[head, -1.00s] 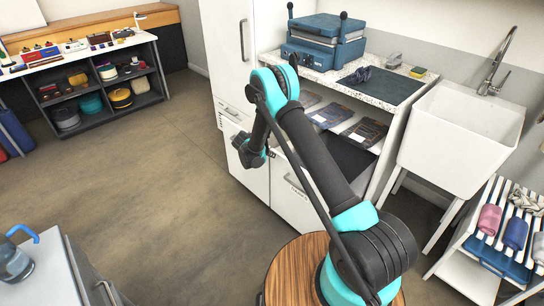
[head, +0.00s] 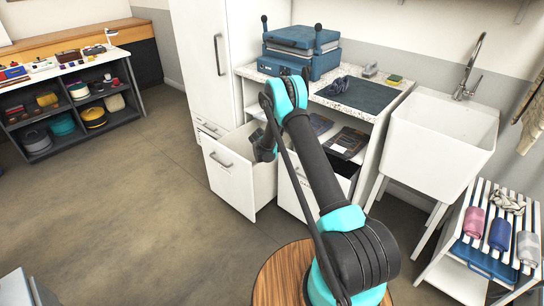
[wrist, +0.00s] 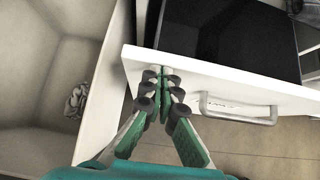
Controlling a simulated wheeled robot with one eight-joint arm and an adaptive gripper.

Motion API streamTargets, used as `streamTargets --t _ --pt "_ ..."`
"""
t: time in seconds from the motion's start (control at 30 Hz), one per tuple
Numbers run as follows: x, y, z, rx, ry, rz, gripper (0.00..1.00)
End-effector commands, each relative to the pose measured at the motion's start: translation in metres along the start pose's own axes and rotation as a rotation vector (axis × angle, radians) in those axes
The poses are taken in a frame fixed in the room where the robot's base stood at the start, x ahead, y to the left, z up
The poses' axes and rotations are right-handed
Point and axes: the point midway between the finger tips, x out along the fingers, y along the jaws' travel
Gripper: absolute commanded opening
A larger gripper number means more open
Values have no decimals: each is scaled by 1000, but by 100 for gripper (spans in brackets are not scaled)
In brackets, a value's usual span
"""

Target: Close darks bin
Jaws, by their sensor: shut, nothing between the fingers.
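Two white pull-out bins stand side by side under the counter. The left bin (head: 229,184) is pulled well out; the wrist view shows its pale inside (wrist: 38,85) with a crumpled grey cloth (wrist: 77,100). The right bin (head: 300,196) sits farther back and shows a dark area behind its front. Its white front (wrist: 185,72) and handle (wrist: 240,112) fill the wrist view's middle. Its label is unreadable, so I cannot tell for certain which is the darks bin. My gripper (wrist: 165,73) is shut and empty, its tips at the right bin's upper front edge; contact is unclear.
A tall white cabinet (head: 197,60) rises behind the left bin. The counter (head: 245,72) carries a blue press (head: 300,52). A white sink (head: 440,130) and striped rack (head: 480,215) stand right. The floor (head: 130,210) at left is clear.

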Motion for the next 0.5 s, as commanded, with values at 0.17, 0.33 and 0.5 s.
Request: streamTargets --t 0.17,0.33,0.5 --pt "30 -5 29 3 0 -2 0" --pt "51 -5 50 2 0 -1 0" --pt "64 -4 64 1 1 -1 0"
